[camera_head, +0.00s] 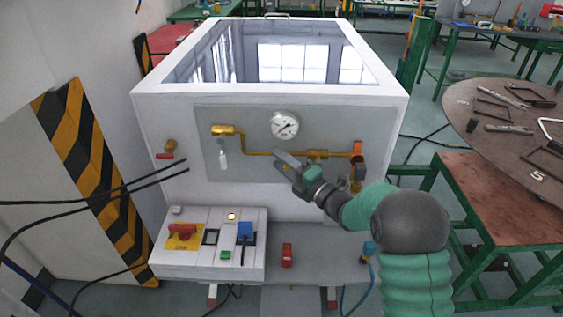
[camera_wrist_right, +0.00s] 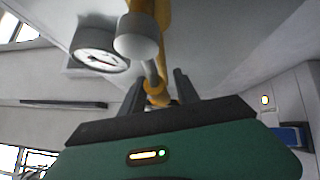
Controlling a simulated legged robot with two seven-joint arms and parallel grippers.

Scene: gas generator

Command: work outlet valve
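A brass pipe (camera_head: 256,153) with fittings runs across the grey front panel of a white cabinet. A brass fitting (camera_head: 226,131) with a pale hanging handle (camera_head: 222,158) is at its left end. A red-handled brass valve (camera_head: 168,152) is at the far left. My right gripper (camera_head: 278,160) is open in front of the pipe, below the gauge. In the right wrist view, a yellow fitting (camera_wrist_right: 157,95) shows between its fingers; contact cannot be told. My left gripper is out of view.
A round gauge (camera_head: 284,125) sits above the pipe. A control box (camera_head: 207,262) with a red switch stands at lower left. Black cables cross on the left. A round table (camera_head: 500,100) with loose parts is at the right.

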